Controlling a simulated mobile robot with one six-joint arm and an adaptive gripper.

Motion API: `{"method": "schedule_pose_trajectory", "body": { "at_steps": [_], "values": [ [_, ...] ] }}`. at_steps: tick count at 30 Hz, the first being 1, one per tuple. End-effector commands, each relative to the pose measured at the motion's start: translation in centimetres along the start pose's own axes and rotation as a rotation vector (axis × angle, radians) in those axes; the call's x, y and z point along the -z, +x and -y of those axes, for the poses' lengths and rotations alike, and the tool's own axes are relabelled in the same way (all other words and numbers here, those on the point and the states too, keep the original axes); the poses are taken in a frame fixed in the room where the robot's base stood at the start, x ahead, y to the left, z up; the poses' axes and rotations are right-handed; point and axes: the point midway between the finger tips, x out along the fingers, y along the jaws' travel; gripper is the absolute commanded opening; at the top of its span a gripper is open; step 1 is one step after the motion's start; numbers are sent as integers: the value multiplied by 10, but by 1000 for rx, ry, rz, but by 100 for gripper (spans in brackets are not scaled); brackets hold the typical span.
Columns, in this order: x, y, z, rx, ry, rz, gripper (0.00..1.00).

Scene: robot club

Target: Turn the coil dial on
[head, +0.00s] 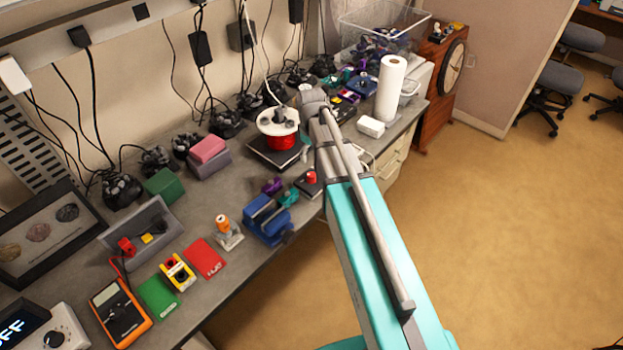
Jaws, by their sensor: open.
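A white box at the lower left of the head view carries a black dial (55,339) with a pale pointer mark. Its dark display (20,328) reads "OFF", partly cut by the frame edge. A red and white spool-like coil (281,141) stands on a dark base around the middle of the bench. My teal and grey arm reaches up from the lower right, and its grey wrist end is right beside the coil, far from the dial.
The grey bench (215,290) is crowded. An orange multimeter (121,313), a green pad (158,297), a red pad (205,258) and a blue vise (266,220) lie near its front. A grey bin (150,225) stands behind. A paper towel roll (390,88) stands farther back. Open floor lies right.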

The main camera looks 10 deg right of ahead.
Motion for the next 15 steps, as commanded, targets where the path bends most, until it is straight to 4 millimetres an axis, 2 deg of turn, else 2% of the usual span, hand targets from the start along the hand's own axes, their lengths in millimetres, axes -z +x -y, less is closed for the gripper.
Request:
{"method": "schedule_pose_trajectory", "body": {
  "at_steps": [1,15],
  "values": [
    [0,8,0,0,0,0,81],
    [0,45,1,0,-1,0,81]
  ]
}}
